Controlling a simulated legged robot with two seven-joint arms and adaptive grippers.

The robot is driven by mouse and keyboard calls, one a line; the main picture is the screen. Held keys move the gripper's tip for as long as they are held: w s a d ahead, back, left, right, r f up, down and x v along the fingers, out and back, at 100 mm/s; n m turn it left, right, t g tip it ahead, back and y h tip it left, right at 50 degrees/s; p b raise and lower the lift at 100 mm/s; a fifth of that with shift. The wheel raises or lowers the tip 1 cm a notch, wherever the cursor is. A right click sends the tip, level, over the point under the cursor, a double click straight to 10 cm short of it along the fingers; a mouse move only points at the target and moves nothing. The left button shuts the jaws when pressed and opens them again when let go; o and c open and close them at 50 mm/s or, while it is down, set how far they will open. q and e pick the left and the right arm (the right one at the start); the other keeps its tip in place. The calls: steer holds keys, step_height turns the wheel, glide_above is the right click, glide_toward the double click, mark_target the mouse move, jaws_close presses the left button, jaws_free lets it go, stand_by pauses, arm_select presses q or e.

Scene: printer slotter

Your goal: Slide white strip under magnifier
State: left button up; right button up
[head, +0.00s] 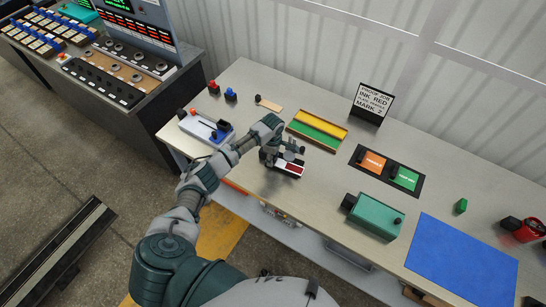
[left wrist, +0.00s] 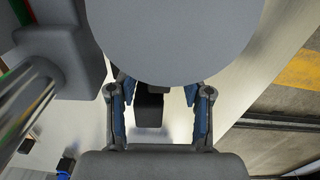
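A small white piece with a dark red patch (head: 291,168), which may be the white strip, lies on the grey table near its front edge. My left gripper (head: 281,156) is just above and beside it, partly hiding it. In the left wrist view my left gripper's fingers (left wrist: 160,118) are spread, with a dark block (left wrist: 150,108) between them and gaps at both sides. I cannot tell for sure which thing is the magnifier; a teal box with a black knob (head: 374,216) stands to the right. My right gripper is not in view.
A yellow and green tray (head: 317,131) lies behind the gripper. An orange and green pad holder (head: 387,171), a black sign (head: 371,104) and a blue mat (head: 462,262) are to the right. A white and blue device (head: 207,127) stands left. Bare tabletop lies between the gripper and teal box.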

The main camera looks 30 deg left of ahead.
arm_select(q)
step_height(320, 180, up, 12)
stand_by(0.6)
steer(key=shift+f, duration=0.15)
